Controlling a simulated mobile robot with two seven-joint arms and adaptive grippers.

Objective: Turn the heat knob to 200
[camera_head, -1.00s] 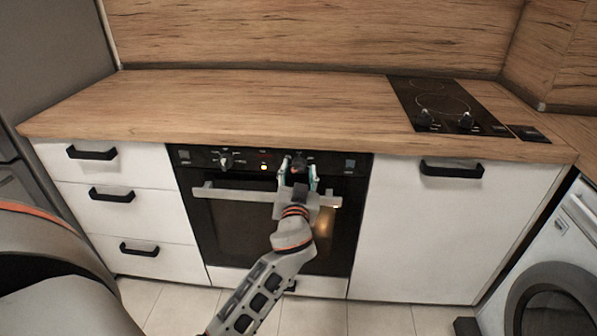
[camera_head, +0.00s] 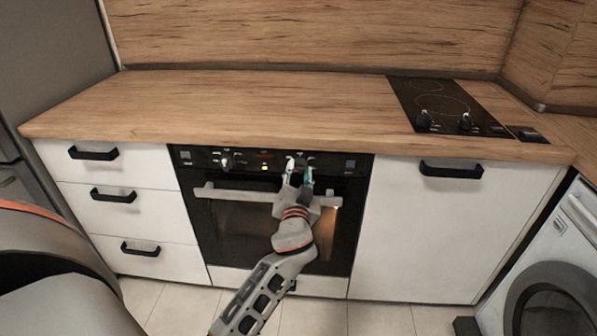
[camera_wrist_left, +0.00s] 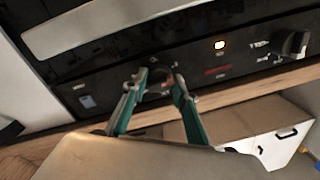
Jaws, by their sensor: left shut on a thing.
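The black oven control panel (camera_head: 336,163) runs under the counter edge. My left gripper (camera_head: 300,164) is at the right knob (camera_wrist_left: 159,86) on this panel, with one finger on each side of it. In the left wrist view, the teal-sided fingers of my left gripper (camera_wrist_left: 160,77) close around this knob and hide part of it. The gripper is shut on the knob. The knob's pointer and scale are too small and covered to read. A second knob (camera_head: 227,161) is on the panel's left side, free of the gripper. My right gripper is not in view.
The oven handle (camera_head: 232,194) crosses just below the panel, behind my left wrist. An indicator lamp (camera_head: 264,168) glows between the knobs, below a red display (camera_head: 265,156). The wooden counter (camera_head: 250,105) above is clear, with a hob (camera_head: 440,105) at right.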

